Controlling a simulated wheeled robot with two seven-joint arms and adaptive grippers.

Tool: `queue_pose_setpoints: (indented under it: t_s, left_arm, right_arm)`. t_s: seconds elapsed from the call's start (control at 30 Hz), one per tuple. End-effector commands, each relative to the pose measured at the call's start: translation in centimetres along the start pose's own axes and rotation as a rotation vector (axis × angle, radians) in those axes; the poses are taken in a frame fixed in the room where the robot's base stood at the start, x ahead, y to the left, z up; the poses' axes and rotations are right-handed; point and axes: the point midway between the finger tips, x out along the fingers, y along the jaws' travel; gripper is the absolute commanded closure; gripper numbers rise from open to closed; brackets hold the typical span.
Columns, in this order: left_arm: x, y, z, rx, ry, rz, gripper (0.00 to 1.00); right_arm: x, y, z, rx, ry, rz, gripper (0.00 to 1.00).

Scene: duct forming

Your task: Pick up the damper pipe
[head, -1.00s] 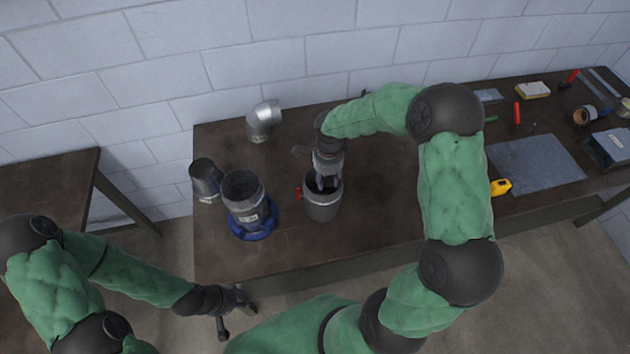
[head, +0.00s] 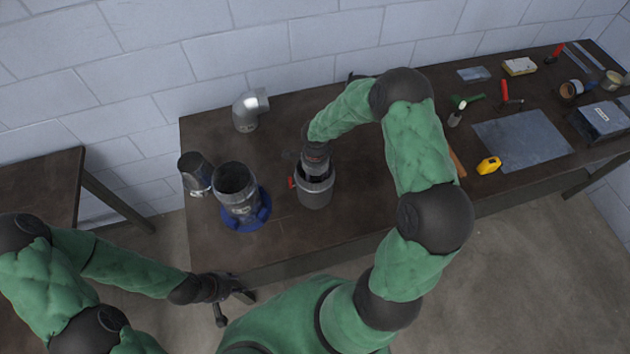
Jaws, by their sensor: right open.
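The damper pipe (head: 315,196), a short grey cylinder with a red handle on its left side, stands upright on the brown table. My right gripper (head: 316,174) points down at its open top, with the fingers at the rim. The fingertips are partly hidden, and I cannot tell whether they touch the wall. The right gripper is open. My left gripper (head: 234,302) hangs in front of the table's front edge, empty, with its fingers spread apart.
Left of the damper pipe, a grey pipe (head: 237,186) stands in a blue ring base (head: 260,214). A dark pipe (head: 194,173) and a silver elbow (head: 247,112) stand nearby. At right lie a metal sheet (head: 523,139), a yellow tape measure (head: 488,165) and tools.

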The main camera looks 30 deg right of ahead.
Motion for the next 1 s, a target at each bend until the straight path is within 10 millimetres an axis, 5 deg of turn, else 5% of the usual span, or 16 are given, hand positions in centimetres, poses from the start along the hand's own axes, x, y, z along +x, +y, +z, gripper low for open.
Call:
queue_pose_setpoints:
  t_s: [0.37, 0.53, 1.0]
  left_arm:
    - [-0.04, 0.02, -0.01, 0.0, 0.0, 0.0, 0.6]
    - [-0.04, 0.02, -0.02, 0.0, 0.0, 0.0, 0.6]
    - [-0.04, 0.02, -0.02, 0.0, 0.0, 0.0, 0.6]
  right_arm:
    - [1.25, 0.01, 0.02, 0.001, -0.001, -0.001, 0.58]
    - [1.23, 0.01, 0.02, 0.001, -0.001, -0.001, 1.0]
    - [0.99, -0.09, 0.0, 0.001, -0.001, -0.003, 1.0]
